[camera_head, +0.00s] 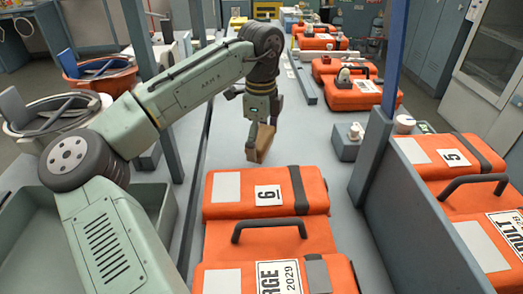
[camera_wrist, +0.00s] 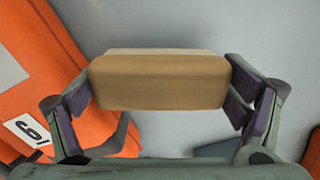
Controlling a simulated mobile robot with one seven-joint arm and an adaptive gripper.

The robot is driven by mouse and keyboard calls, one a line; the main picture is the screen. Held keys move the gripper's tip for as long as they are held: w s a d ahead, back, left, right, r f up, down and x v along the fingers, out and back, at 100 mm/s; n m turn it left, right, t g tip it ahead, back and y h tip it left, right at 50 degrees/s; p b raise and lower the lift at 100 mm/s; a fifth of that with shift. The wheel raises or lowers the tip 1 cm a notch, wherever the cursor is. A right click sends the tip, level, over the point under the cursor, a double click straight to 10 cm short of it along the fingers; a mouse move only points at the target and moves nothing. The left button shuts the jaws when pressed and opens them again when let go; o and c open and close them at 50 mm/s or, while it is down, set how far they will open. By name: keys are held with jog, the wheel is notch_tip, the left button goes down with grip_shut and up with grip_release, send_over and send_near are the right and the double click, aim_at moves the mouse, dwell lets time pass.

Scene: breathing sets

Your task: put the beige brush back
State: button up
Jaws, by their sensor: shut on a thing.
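The beige brush (camera_head: 261,144) is a block-shaped piece held under my gripper (camera_head: 260,122) in the head view. In the wrist view the brush (camera_wrist: 160,80) fills the space between my two fingers (camera_wrist: 160,95). My gripper is shut on it, with one dark finger pad at each end. The brush is above or at the grey bench top (camera_head: 225,155); I cannot tell whether it touches it. Its underside is hidden.
An orange case marked 6 (camera_head: 310,195) stands in front of the brush. Another orange case (camera_head: 355,95) and a small grey block (camera_head: 345,148) are to the right. A blue-grey post (camera_head: 372,150) and partition stand at right. Tubs (camera_head: 100,85) are at left.

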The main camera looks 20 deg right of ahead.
aim_at(261, 136)
jog(key=shift+f, duration=1.85)
jog(key=shift+f, duration=0.2)
jog(key=o, duration=0.9)
jog(key=shift+o, duration=0.2)
jog(key=shift+r, duration=0.1)
notch_tip(261, 136, up, 12)
jog(key=shift+r+b, duration=0.1)
jog(key=shift+b, duration=0.25)
